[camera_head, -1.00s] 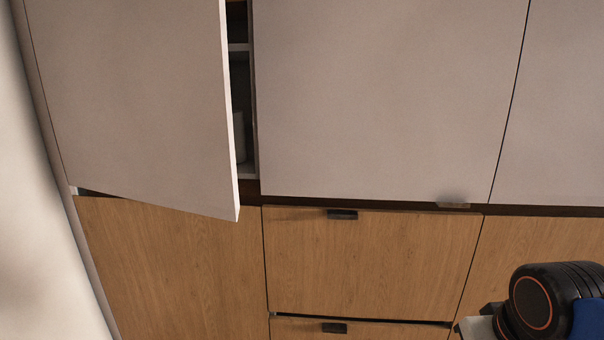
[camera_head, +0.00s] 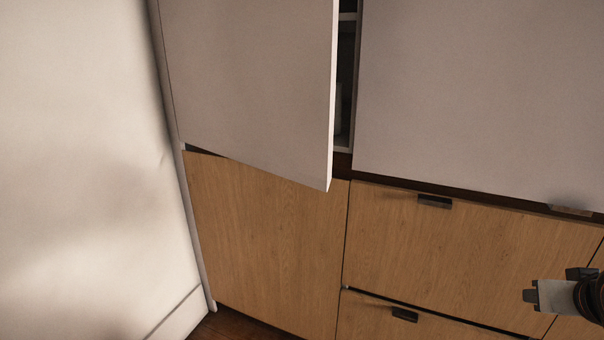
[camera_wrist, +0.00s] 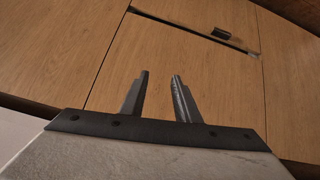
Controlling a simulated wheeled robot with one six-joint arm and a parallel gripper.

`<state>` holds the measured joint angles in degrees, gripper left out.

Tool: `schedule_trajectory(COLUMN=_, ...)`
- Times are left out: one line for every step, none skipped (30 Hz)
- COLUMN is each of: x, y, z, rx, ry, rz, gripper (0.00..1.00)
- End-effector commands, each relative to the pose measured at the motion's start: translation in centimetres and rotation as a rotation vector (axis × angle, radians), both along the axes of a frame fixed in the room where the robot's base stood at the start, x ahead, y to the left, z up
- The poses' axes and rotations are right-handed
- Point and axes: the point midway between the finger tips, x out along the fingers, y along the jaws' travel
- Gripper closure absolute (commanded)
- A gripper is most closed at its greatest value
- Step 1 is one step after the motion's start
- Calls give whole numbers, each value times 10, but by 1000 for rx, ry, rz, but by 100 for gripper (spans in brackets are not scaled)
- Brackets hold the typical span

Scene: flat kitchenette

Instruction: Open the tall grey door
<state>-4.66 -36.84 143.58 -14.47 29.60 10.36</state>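The tall grey door (camera_head: 250,85) is at the upper left of the head view, hinged on its left side. It stands partly open, and a narrow dark gap with shelves (camera_head: 345,85) shows along its right edge. My gripper (camera_head: 530,297) is at the lower right of the head view, well apart from the door and in front of the wooden drawers. In the wrist view my gripper's two fingers (camera_wrist: 159,78) are apart with nothing between them. The door is not in the wrist view.
Another grey door (camera_head: 470,95) to the right is shut. Wooden drawers (camera_head: 470,245) with small dark handles (camera_head: 434,202) lie below it, and a plain wooden panel (camera_head: 260,235) is under the open door. A pale wall or tall panel (camera_head: 80,160) stands at the left. Dark floor (camera_head: 235,327) shows at the bottom.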

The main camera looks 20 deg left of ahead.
Motion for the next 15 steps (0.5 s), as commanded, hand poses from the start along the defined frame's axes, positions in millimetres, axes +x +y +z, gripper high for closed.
schedule_trajectory(x=22, y=8, z=8, rx=-9, ry=-57, rz=29, gripper=71)
schedule_trajectory(x=33, y=13, z=15, rx=-12, ry=-96, rz=47, gripper=71)
schedule_trajectory(x=49, y=21, z=23, rx=-14, ry=-146, rz=75, gripper=71)
schedule_trajectory(x=60, y=28, z=30, rx=-12, ry=-183, rz=97, gripper=71)
schedule_trajectory(x=71, y=36, z=35, rx=-10, ry=-219, rz=121, gripper=71)
schedule_trajectory(x=83, y=48, z=44, rx=-4, ry=-266, rz=158, gripper=71)
schedule_trajectory(x=93, y=58, z=49, rx=3, ry=-298, rz=186, gripper=71)
schedule_trajectory(x=101, y=68, z=55, rx=11, ry=-332, rz=215, gripper=71)
schedule_trajectory(x=111, y=83, z=62, rx=23, ry=-373, rz=259, gripper=71)
schedule_trajectory(x=117, y=95, z=67, rx=34, ry=-403, rz=292, gripper=71)
schedule_trajectory(x=123, y=107, z=72, rx=48, ry=-432, rz=327, gripper=71)
schedule_trajectory(x=129, y=124, z=78, rx=68, ry=-468, rz=375, gripper=71)
schedule_trajectory(x=133, y=137, z=82, rx=83, ry=-491, rz=412, gripper=71)
schedule_trajectory(x=136, y=151, z=86, rx=102, ry=-515, rz=450, gripper=71)
schedule_trajectory(x=139, y=168, z=90, rx=127, ry=-542, rz=501, gripper=71)
